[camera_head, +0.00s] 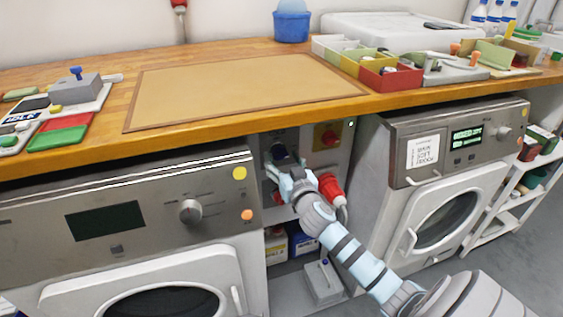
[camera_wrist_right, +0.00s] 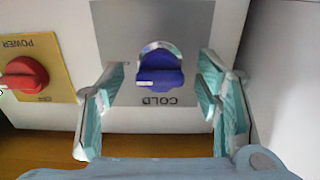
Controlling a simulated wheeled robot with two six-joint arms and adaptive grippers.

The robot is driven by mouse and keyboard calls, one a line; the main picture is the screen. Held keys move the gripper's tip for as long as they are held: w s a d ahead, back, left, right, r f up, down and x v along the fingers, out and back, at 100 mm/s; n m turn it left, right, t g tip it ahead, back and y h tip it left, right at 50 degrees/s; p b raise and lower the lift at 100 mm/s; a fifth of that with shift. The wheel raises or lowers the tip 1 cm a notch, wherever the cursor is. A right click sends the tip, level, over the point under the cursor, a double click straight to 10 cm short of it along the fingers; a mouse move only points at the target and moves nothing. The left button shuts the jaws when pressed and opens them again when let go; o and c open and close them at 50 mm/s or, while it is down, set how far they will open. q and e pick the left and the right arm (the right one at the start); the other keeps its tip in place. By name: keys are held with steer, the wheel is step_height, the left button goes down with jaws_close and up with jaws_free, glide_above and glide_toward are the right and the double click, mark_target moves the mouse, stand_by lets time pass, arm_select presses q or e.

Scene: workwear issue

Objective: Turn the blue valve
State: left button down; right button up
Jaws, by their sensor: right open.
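The blue valve (camera_wrist_right: 160,74) is a knob on a grey plate marked COLD, which appears upside down in the right wrist view. In the head view the valve (camera_head: 279,152) sits on a panel in the gap between two machines under the counter, partly hidden by my right gripper. My right gripper (camera_head: 284,174) reaches into that gap in front of the panel. In the wrist view its teal-padded fingers (camera_wrist_right: 164,82) are open, one on each side of the knob, with visible space on both sides. My left gripper is out of view.
A red POWER switch (camera_wrist_right: 25,75) on a yellow plate is beside the valve. A red plug (camera_head: 331,186) sticks out close to my right wrist. Washing machines (camera_head: 150,255) flank the gap; a shelf below holds boxes and a grey block (camera_head: 321,284). The wooden counter (camera_head: 215,128) overhangs.

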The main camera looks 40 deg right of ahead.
steer(key=shift+w+d, duration=0.15)
steer(key=shift+w, duration=0.3)
steer(key=c, duration=1.2)
steer(key=shift+o, duration=0.2)
